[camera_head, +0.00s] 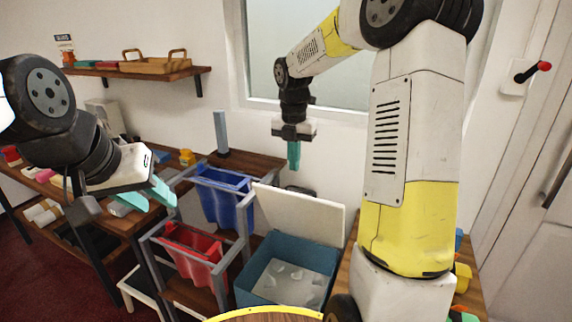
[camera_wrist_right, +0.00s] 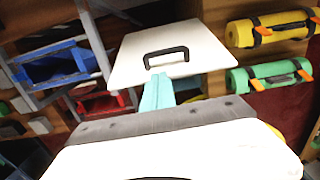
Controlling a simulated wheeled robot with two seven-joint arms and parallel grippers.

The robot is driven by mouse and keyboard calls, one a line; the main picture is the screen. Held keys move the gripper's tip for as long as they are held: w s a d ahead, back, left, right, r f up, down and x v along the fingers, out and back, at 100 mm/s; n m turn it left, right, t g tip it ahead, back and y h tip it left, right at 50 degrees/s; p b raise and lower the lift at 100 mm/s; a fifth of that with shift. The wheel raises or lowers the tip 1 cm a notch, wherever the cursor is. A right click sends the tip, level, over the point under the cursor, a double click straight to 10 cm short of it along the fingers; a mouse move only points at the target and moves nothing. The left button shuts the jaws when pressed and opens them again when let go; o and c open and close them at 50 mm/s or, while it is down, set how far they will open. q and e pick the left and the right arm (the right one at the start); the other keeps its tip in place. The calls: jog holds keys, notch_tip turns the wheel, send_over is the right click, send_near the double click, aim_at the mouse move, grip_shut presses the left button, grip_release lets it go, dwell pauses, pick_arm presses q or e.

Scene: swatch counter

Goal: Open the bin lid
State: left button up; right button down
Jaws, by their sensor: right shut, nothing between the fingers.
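The bin (camera_head: 262,280) is a teal box below the middle of the head view, with pale pieces inside. Its white lid (camera_head: 300,222) stands raised and tilted at the back edge, so the bin's mouth is uncovered. In the right wrist view, the lid (camera_wrist_right: 205,50) shows a black handle (camera_wrist_right: 166,57) on its face. My right gripper (camera_head: 293,158) is shut and empty, above and behind the raised lid; its teal fingers (camera_wrist_right: 157,93) overlap the lid in the wrist view, and contact is unclear. My left gripper (camera_head: 150,197) is open and empty at the left, away from the bin.
Red (camera_head: 192,250) and blue (camera_head: 222,198) bags hang in grey frames left of the bin. A wooden counter holds small items at the left. A wall shelf (camera_head: 130,71) carries a tray. Yellow (camera_wrist_right: 272,28) and green (camera_wrist_right: 270,75) rolls show in the wrist view.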

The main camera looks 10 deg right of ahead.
jog(key=f, duration=0.8)
jog(key=shift+w+d, duration=0.1)
jog(key=shift+w, duration=0.1)
jog(key=w+d+r, duration=0.1)
jog(key=w+d, duration=0.3)
jog(key=w, duration=0.2)
jog(key=shift+r, duration=0.15)
